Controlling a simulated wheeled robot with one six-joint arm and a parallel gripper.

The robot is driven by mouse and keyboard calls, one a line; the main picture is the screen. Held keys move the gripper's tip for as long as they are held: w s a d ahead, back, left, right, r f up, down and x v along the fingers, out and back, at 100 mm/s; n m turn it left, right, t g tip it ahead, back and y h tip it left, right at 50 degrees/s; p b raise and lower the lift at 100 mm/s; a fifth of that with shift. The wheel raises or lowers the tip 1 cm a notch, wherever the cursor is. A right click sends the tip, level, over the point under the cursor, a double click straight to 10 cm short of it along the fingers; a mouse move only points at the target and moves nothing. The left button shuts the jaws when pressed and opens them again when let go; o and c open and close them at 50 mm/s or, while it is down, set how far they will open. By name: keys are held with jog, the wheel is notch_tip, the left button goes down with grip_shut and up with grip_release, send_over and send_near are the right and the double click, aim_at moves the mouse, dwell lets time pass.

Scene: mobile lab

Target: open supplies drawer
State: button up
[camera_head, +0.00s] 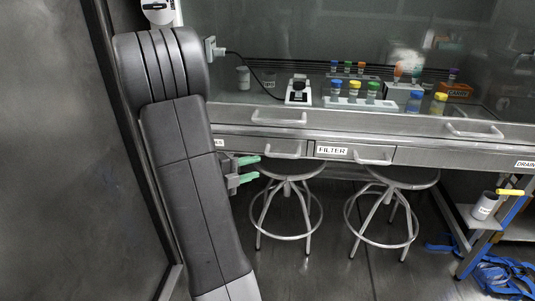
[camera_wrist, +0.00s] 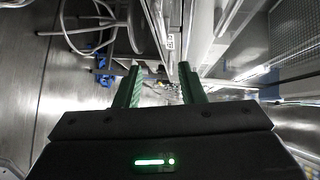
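A row of grey metal drawers runs under the bench's front edge. The left drawer (camera_head: 255,147) has a bar handle (camera_head: 281,151); its label (camera_head: 218,142) is mostly hidden behind my arm, so I cannot read it in full. The drawer to its right carries a FILTER label (camera_head: 331,151) and a handle (camera_head: 373,157). All visible drawers look shut. My gripper (camera_head: 257,167) has green fingers and is open and empty. In the head view it appears just below and left of the left drawer's handle, apart from it. The fingers also show in the wrist view (camera_wrist: 160,72), spread apart.
Two round stools (camera_head: 288,168) (camera_head: 404,177) stand under the bench, close to my gripper. Bottles, racks and a small device (camera_head: 298,91) stand on the bench. A side cart (camera_head: 465,217) with a mug (camera_head: 484,206) is at right. A dark wall or panel (camera_head: 65,150) is at left.

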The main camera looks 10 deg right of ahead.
aim_at(281, 157)
jog(key=shift+n+t, duration=0.4)
jog(key=shift+n, duration=0.2)
jog(key=b+x, duration=0.1)
jog(key=x, duration=0.3)
jog(key=b+x, duration=0.1)
jog(key=x, duration=0.4)
jog(key=w+b+x, duration=0.1)
jog(key=x, duration=0.3)
jog(key=shift+w+a+f+b, duration=0.1)
jog(key=shift+a+b, duration=0.05)
jog(key=shift+b, duration=0.15)
grip_shut()
